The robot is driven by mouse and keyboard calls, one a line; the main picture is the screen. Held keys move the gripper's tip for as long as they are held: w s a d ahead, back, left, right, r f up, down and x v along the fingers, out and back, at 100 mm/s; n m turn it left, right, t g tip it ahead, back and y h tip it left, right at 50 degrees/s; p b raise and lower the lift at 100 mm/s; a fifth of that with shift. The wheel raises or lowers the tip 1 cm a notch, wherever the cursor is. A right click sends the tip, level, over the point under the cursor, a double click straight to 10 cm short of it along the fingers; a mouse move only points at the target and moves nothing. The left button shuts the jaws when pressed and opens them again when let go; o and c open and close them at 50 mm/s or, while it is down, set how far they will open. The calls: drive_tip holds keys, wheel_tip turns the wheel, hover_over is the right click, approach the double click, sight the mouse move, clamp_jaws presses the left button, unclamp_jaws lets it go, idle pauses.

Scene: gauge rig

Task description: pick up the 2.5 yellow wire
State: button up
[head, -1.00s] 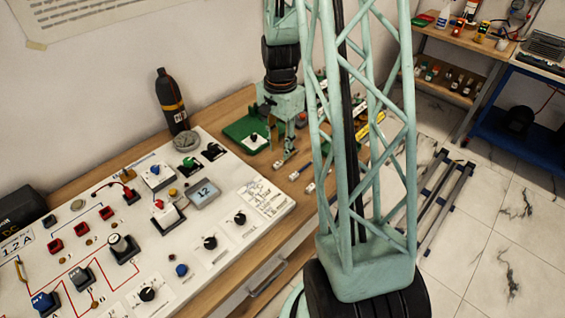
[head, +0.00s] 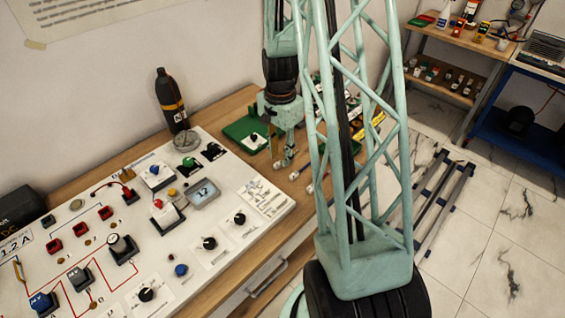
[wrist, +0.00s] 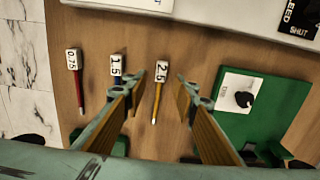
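The 2.5 yellow wire (wrist: 158,100) lies on the wooden bench, with a white tag marked 2.5 (wrist: 162,72) at its upper end in the wrist view. My gripper (wrist: 157,88) is open, with one finger on each side of the yellow wire. The wire lies in the gap, and neither finger appears to touch it. In the head view my gripper (head: 284,161) is low over the bench beside the green base. There the yellow wire cannot be made out clearly.
In the wrist view, a blue wire tagged 1.5 (wrist: 117,66) lies close to the left finger, partly covered by it. A red wire tagged 0.75 (wrist: 76,80) lies farther left. A green base with a black knob (wrist: 243,99) is close on the right.

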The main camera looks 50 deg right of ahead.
drive_tip(key=shift+f, duration=0.95)
drive_tip(key=shift+c, duration=0.6)
drive_tip(key=c, duration=0.7)
